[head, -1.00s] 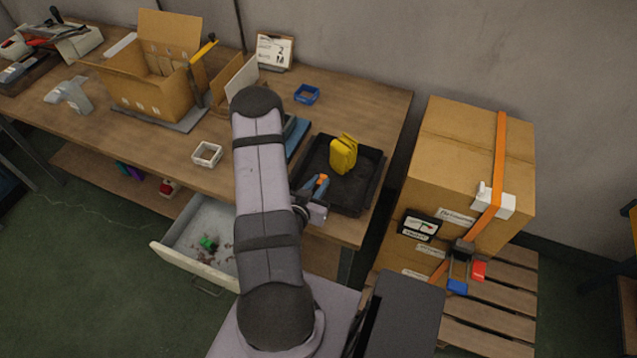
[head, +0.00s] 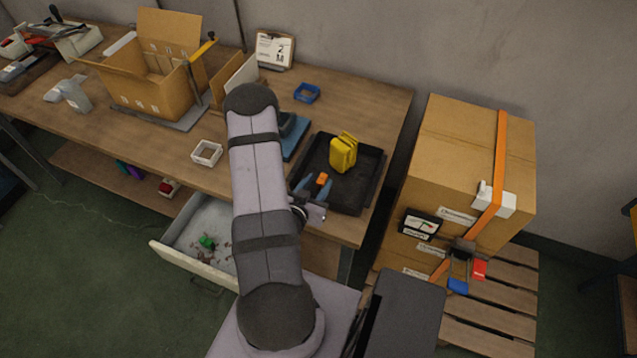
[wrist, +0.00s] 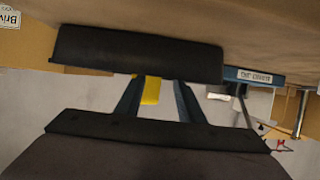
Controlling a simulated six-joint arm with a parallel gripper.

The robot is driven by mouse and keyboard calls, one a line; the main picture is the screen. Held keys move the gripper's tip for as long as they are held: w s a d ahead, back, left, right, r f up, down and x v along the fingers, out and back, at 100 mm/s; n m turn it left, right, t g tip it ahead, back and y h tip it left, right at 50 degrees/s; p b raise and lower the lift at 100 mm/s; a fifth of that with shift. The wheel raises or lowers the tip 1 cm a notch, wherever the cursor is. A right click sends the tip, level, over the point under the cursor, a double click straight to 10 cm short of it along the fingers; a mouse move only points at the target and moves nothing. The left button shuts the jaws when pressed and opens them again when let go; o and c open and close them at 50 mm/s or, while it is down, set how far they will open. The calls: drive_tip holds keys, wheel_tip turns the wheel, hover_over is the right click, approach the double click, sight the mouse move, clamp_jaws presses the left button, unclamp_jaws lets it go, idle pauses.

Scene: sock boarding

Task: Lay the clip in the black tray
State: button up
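The black tray (head: 376,183) sits at the right end of the workbench. A small orange piece (head: 322,179), apparently the clip, is at the tray's near left part. My gripper (head: 316,184) comes in over the tray's near left edge, its blue fingers spread to either side of the orange piece. I cannot tell whether the piece touches the tray floor. In the wrist view my fingers (wrist: 158,98) stand well apart, with a yellow patch between them; a dark bar hides their tips and no orange shows.
A blue pad (head: 296,137) lies left of the tray. A strapped carton (head: 460,150) stands to the right. An open drawer (head: 195,264) juts out below the bench.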

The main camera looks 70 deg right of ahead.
drive_tip(key=shift+b+v, duration=0.5)
drive_tip(key=shift+v, duration=1)
drive_tip(key=w, duration=0.2)
drive_tip(key=w+a+r+n+t+y+p, duration=0.1)
drive_tip(key=w, duration=0.2)
drive_tip(key=w+a+t+y+p, duration=0.1)
drive_tip(key=w, duration=0.2)
drive_tip(key=shift+w+r+n, duration=0.15)
drive_tip(key=shift+r+n, duration=0.1)
drive_tip(key=shift+n, duration=0.05)
drive_tip(key=w+a+r+n+t+y+p, duration=0.2)
drive_tip(key=w+a+r+n+y, duration=0.15)
drive_tip(key=w+a, duration=0.4)
drive_tip(key=w+a+r+n+t+y+p, duration=0.1)
drive_tip(key=w+a+r+n+y, duration=0.1)
drive_tip(key=w+a+y, duration=0.35)
drive_tip(key=a+r+n+g+y+p, duration=0.1)
drive_tip(key=a+r+n, duration=0.2)
drive_tip(key=a, duration=0.4)
drive_tip(key=a+r+n+y+p, duration=0.1)
drive_tip(key=a+r+n, duration=0.15)
drive_tip(key=a, duration=0.45)
drive_tip(key=s+a+r+n+g+p, duration=0.2)
drive_tip(key=s+a+r+n+g, duration=0.2)
drive_tip(key=s+a+r, duration=0.4)
drive_tip(key=shift+s+r+n+p, duration=0.35)
drive_tip(key=shift+s+n, duration=0.35)
drive_tip(key=shift+s, duration=0.25)
